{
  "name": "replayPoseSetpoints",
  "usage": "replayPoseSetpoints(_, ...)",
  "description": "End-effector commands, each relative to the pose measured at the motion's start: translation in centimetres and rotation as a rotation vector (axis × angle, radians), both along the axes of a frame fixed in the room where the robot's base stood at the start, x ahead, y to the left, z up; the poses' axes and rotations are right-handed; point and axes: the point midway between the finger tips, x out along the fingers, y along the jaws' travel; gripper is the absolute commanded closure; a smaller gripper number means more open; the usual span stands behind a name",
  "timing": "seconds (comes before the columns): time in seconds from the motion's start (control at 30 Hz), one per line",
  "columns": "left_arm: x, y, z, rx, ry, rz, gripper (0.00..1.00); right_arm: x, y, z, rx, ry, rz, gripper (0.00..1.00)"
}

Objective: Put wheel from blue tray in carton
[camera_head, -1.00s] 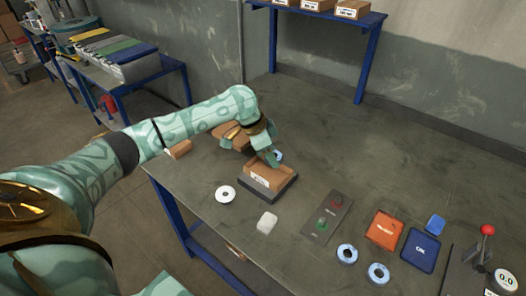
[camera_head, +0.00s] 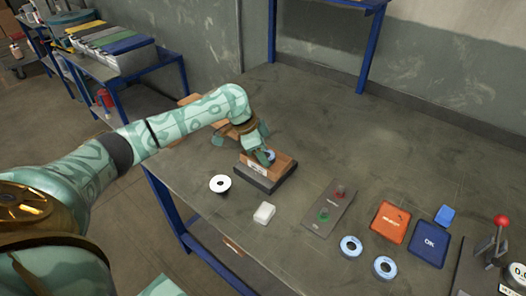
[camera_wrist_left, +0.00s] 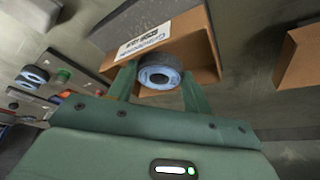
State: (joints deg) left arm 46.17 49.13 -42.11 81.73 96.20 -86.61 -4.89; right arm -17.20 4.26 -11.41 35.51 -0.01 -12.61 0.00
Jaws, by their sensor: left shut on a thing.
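My left gripper (camera_head: 266,153) is shut on a flap disc, a grey wheel with a pale blue hub (camera_head: 270,155). It holds the wheel at the open top of the brown carton (camera_head: 284,172), which rests on a dark base. In the left wrist view, the wheel (camera_wrist_left: 160,74) sits between the fingers (camera_wrist_left: 160,88), within the outline of the carton (camera_wrist_left: 205,45). I cannot tell whether it touches the carton floor. The blue tray (camera_head: 430,243), marked OK, lies at the right and looks empty. My right gripper is not in view.
A white-faced disc (camera_head: 220,184) and a white block (camera_head: 264,213) lie near the carton. Two blue-hubbed discs (camera_head: 351,248) (camera_head: 385,267), an orange tray (camera_head: 390,222), a button panel (camera_head: 329,210), a blue block (camera_head: 445,215) and a red-knobbed lever (camera_head: 501,221) are farther right. The back of the table is clear.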

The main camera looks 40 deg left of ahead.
Motion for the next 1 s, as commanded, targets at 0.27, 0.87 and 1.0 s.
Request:
replayPoseSetpoints(0.27, 0.0, 0.0, -0.1, 0.001, -0.001, 0.000, 0.74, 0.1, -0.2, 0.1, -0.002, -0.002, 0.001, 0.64)
replayPoseSetpoints(0.87, -0.1, 0.0, -1.3, 0.001, 0.000, -0.001, 0.74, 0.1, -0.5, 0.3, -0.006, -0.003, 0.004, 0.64)
replayPoseSetpoints(1.0, -0.1, 0.0, -1.3, 0.001, 0.002, -0.001, 0.25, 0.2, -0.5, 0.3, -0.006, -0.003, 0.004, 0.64)
